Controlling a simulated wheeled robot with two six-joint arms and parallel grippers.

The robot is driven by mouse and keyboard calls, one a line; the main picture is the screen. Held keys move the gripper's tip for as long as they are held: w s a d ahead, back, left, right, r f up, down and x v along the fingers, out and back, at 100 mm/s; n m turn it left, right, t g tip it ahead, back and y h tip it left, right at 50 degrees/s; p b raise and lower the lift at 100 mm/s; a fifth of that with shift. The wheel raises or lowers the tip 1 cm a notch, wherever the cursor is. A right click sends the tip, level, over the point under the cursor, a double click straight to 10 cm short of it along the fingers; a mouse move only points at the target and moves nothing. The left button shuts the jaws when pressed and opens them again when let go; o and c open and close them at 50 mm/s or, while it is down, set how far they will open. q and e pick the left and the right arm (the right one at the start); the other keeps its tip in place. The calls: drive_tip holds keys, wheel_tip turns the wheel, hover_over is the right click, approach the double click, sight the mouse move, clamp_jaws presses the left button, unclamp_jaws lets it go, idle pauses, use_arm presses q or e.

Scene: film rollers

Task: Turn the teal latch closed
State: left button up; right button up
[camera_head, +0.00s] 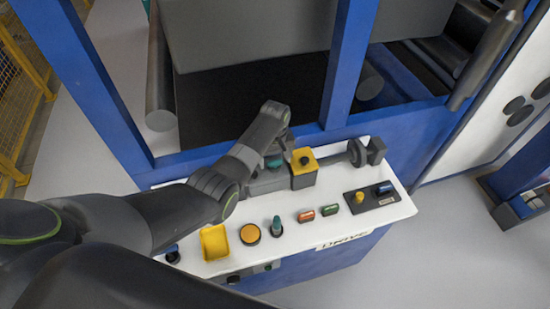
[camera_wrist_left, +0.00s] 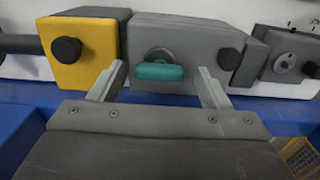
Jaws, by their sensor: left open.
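The teal latch (camera_wrist_left: 160,71) is a small rounded bar on the front of a grey box (camera_wrist_left: 185,40). In the left wrist view it lies about level, with a round grey plate behind its top. In the head view a bit of teal (camera_head: 273,162) shows just below the end of my left arm. My left gripper (camera_wrist_left: 160,82) is open. Its fingers stand on either side of the latch, with a gap on both sides. I cannot tell how deep the fingertips reach. In the head view my left gripper (camera_head: 274,150) is mostly hidden by its own wrist. My right gripper is not in view.
A yellow block (camera_head: 303,168) with a black knob stands beside the grey box. The white console (camera_head: 330,240) carries a yellow tray (camera_head: 214,242), an orange button (camera_head: 250,233), a teal-topped switch (camera_head: 276,226) and small coloured switches. Blue machine posts (camera_head: 349,60) rise behind.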

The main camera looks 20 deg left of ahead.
use_arm(q)
drive_tip(key=c, duration=1)
